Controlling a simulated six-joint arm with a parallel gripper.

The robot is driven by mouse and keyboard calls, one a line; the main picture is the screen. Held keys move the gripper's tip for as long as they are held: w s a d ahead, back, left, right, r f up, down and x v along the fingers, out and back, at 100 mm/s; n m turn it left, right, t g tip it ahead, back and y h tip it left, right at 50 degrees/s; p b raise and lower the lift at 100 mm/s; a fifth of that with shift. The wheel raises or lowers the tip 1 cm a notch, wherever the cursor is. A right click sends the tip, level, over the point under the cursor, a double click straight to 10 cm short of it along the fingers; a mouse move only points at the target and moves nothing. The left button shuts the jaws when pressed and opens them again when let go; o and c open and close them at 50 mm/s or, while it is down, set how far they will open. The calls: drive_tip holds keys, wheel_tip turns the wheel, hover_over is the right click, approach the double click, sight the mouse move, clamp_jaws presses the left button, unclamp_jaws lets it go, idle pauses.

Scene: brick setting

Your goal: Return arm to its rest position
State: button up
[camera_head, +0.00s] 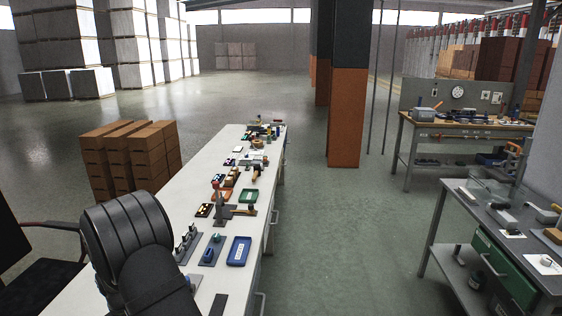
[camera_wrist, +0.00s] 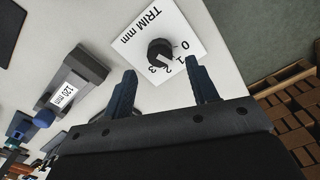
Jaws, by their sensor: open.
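My gripper (camera_wrist: 161,67) shows in the wrist view with its two dark fingers spread apart and nothing between them. Beyond the fingertips, a white plate (camera_wrist: 135,43) marked "TRIM mm" with a black knob (camera_wrist: 160,51) lies on the white bench top. The knob's scale reads 0 to 3. I cannot tell how far the fingertips are above the plate. In the head view, my dark arm covers the near left part of the bench (camera_head: 140,213), and the gripper itself is hidden.
A grey block labelled "120 mm" (camera_wrist: 75,78) lies left of the fingers. The bench holds a blue tray (camera_head: 239,251), a green tray (camera_head: 250,196) and many small tools. Brick stacks (camera_head: 130,158) stand left of it. Open floor (camera_head: 350,240) lies to its right.

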drive_tip(key=shift+f, duration=2.15)
wheel_tip(320, 180, up, 18)
drive_tip(key=f, duration=0.1)
wheel_tip(320, 180, down, 17)
drive_tip(key=shift+f, duration=0.1)
drive_tip(key=shift+n, duration=0.9)
drive_tip(key=n, duration=0.5)
drive_tip(key=shift+n, duration=0.3)
drive_tip(key=shift+r+n, duration=0.4)
drive_tip(key=shift+r, duration=0.05)
wheel_tip(320, 180, up, 11)
